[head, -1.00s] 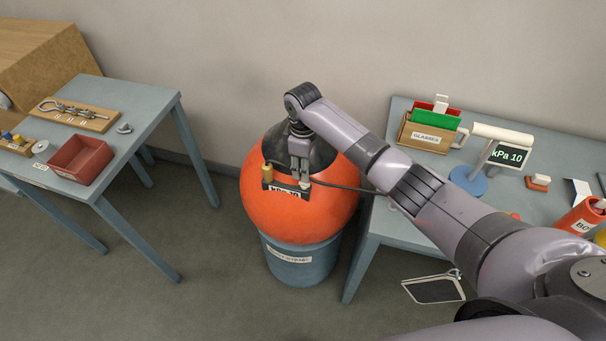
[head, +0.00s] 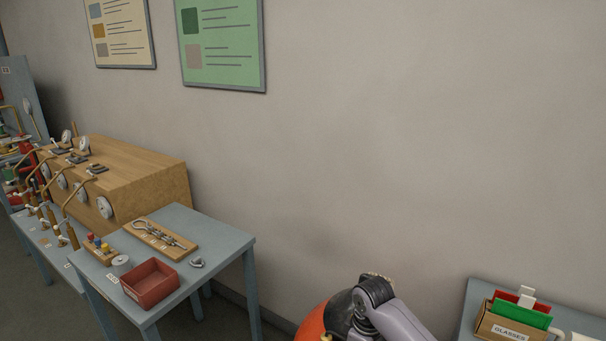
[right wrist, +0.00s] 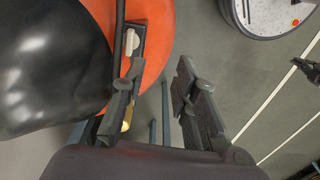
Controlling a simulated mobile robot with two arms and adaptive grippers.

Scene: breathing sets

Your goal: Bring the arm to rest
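My right arm (head: 395,318) shows at the bottom edge of the head view, its bent joint in front of an orange ball with a black top (head: 312,325). The gripper end is cut off there. In the right wrist view my right gripper (right wrist: 157,68) is open, its two fingers apart with nothing held between them. The orange and black ball (right wrist: 158,35) lies behind and left of the fingers. A small dark fitting with a pale part (right wrist: 131,42) is beside the left finger; I cannot tell whether they touch. My left gripper is not seen.
A blue-grey table (head: 222,240) at left carries a red tray (head: 150,302), a wooden board with metal parts (head: 163,238) and a small metal piece. A wooden cabinet (head: 150,175) stands behind. At bottom right is a GLASSES box (head: 500,327). The wall between is bare.

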